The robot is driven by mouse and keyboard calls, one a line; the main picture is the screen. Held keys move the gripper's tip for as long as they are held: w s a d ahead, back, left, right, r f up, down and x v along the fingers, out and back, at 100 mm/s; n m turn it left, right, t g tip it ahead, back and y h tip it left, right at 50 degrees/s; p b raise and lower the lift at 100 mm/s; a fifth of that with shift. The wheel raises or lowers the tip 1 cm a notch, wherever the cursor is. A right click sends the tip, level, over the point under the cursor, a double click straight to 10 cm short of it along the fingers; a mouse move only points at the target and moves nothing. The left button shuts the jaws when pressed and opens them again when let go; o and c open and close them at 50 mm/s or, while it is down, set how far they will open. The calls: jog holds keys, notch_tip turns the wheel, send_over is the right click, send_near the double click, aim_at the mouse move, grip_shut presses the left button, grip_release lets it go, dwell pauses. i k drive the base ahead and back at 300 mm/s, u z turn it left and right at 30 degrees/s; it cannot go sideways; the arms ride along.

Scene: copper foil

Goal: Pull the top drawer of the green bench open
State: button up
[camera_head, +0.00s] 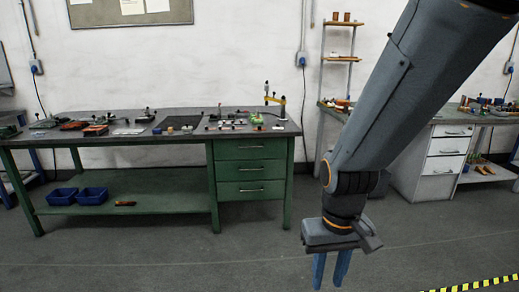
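The green bench (214,183) stands against the wall at the left and middle of the head view. Its drawer stack is at its right end, with three green drawers, all looking closed. The top drawer (235,149) lies just under the dark worktop and has a thin metal bar handle (252,147). My gripper (331,284) hangs from my arm at the lower right, pointing down, to the right of the drawers and nearer to me. Its two blue fingers are apart, with nothing seen between them. The fingertips come close to the bottom of the picture.
Tools and small parts cover the benchtop. A white drawer cabinet (445,155) under another bench and a narrow shelf rack (340,58) stand at the right. The grey floor (180,262) before the green bench is clear.

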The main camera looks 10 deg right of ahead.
aim_at(268, 148)
jog(key=z, duration=0.7)
jog(key=i, duration=1.3)
jog(key=u, duration=0.55)
jog(key=i, duration=1)
jog(key=u, duration=0.15)
